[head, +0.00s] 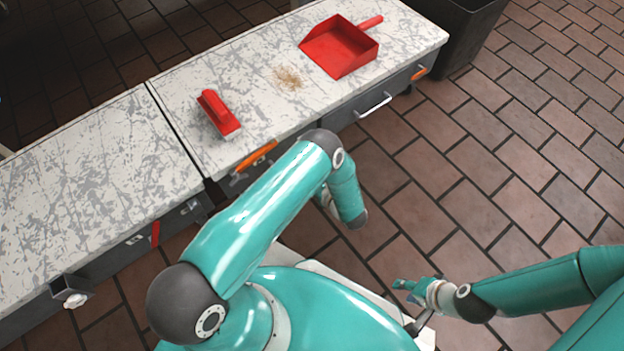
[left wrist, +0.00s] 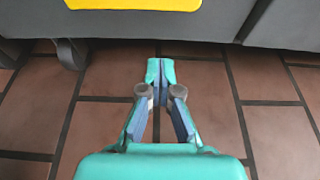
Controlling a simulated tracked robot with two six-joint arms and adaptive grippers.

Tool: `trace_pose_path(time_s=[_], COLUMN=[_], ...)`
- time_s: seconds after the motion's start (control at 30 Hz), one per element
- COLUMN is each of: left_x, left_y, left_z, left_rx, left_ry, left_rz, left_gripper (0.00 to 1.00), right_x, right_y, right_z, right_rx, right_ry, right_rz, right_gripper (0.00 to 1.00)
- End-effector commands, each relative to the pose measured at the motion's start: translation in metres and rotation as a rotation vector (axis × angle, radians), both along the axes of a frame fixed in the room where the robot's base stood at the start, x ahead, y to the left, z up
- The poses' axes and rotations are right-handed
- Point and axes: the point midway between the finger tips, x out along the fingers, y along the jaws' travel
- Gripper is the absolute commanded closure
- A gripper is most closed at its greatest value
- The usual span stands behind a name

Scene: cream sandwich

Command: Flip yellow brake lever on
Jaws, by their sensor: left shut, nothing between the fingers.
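A yellow flat piece (left wrist: 135,4) shows at the top edge of the left wrist view, on a grey panel; most of it is cut off, so I cannot tell its position. In the head view an orange-yellow lever (head: 256,157) sits on the front of the near cabinet, and another (head: 418,73) is at the far right end. My left gripper (left wrist: 160,72) is shut and empty, below and apart from the yellow piece, over the floor. In the head view its fingers are hidden behind my arm. My right gripper (head: 403,286) is low over the floor, far from the levers.
The worktop (head: 90,160) holds a red brush (head: 218,114), a red dustpan (head: 342,48) and brown crumbs (head: 288,78). A red lever (head: 155,234) is on the left cabinet, and a metal handle (head: 374,106) on the right one.

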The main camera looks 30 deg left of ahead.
Motion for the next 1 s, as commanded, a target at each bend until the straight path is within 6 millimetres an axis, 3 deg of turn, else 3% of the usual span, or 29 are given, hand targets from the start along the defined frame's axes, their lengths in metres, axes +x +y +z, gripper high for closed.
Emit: trace_pose_path(time_s=[0.1, 0.2, 0.3, 0.5, 0.83, 0.87, 1.0], left_x=[0.009, 0.016, 0.015, 0.014, 0.014, 0.013, 0.012], left_y=[0.024, 0.038, 0.035, 0.035, 0.035, 0.046, 0.039], left_z=[-0.013, -0.013, 0.008, 0.025, 0.027, 0.027, 0.028], left_rx=[0.0, 0.002, 0.001, 0.001, 0.001, 0.0, -0.002], left_ry=[-0.001, -0.003, -0.002, -0.001, 0.0, 0.001, -0.005], left_rz=[0.006, 0.002, -0.002, 0.0, 0.001, 0.005, 0.007], left_gripper=[1.0, 1.0, 1.0, 1.0, 1.0, 1.0, 1.0], right_x=[0.0, 0.0, 0.0, 0.0, 0.0, 0.0, 0.0], right_y=[0.0, 0.0, 0.0, 0.0, 0.0, 0.0, 0.0], right_z=[-0.014, -0.019, -0.018, -0.02, -0.02, -0.02, -0.019], right_rx=[0.0, 0.0, 0.0, 0.0, 0.0, 0.0, 0.0], right_ry=[0.0, 0.0, 0.0, 0.0, 0.0, -0.001, 0.0], right_rz=[0.0, 0.0, 0.0, 0.0, 0.0, -0.001, 0.0], right_gripper=[0.6, 0.6, 0.6, 0.6, 0.6, 0.6, 0.6])
